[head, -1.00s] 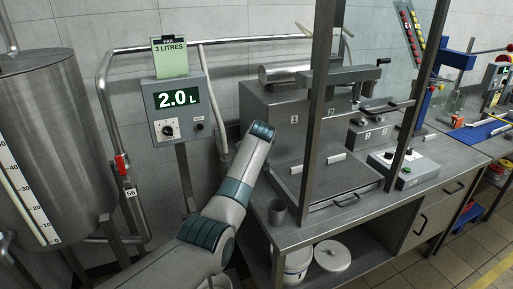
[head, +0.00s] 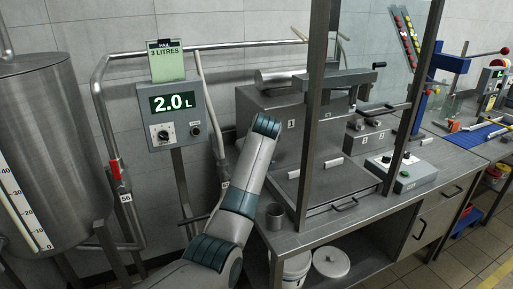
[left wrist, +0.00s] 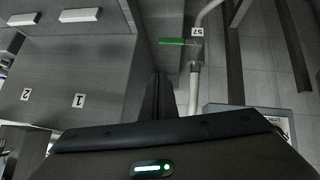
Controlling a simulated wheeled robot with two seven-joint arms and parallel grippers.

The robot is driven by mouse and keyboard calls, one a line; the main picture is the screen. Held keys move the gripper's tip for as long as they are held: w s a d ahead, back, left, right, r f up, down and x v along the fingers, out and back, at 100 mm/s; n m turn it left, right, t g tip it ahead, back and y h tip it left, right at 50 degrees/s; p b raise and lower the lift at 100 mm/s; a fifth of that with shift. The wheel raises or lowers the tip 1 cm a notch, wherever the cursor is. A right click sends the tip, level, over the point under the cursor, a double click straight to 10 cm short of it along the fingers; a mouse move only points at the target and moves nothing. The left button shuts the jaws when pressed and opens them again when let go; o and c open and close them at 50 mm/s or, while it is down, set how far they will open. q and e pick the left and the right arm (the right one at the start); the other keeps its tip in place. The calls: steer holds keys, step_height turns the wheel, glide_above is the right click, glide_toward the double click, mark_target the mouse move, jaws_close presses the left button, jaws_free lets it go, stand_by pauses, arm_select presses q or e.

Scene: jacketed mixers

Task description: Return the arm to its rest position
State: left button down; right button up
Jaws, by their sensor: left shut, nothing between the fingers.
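My left arm (head: 243,190), grey with teal bands, rises from the bottom of the head view in front of the wall and the bench's left end. Its gripper is not distinguishable there. In the left wrist view my left gripper (left wrist: 157,98) shows as narrow dark fingers, shut and empty. Beyond it are a grey box labelled 1 and 2 (left wrist: 75,75) and a pipe tagged 57 with a green handle (left wrist: 175,42). My right gripper is not in view.
A steel tank (head: 45,150) stands left. A display box reading 2.0 L (head: 172,115) is on a post behind my arm. A steel bench (head: 300,238) with upright posts and a small metal cup (head: 275,216) lies right of the arm.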

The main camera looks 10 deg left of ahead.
arm_select(q)
steer(key=s+a+f+m+g+h, duration=0.1)
steer(key=s+a+f+m, duration=0.15)
steer(key=s+f, duration=1.1)
steer(key=s+a+f+m+g+h, duration=0.15)
steer(key=s+a+f, duration=0.25)
steer(key=s+f, duration=1)
steer(key=s+f+m+g+h, duration=0.1)
steer(key=s+f+m, duration=0.15)
steer(key=s, duration=1.55)
steer(key=s+f+m+g, duration=0.1)
steer(key=s+m+g, duration=0.15)
steer(key=s, duration=1.55)
step_height(320, 180, down, 29)
steer(key=s+m, duration=0.1)
steer(key=s+a+f+g, duration=0.1)
steer(key=s+a+f, duration=0.2)
steer(key=s+f, duration=1.4)
steer(key=shift+s+g, duration=0.4)
steer(key=shift+s, duration=0.2)
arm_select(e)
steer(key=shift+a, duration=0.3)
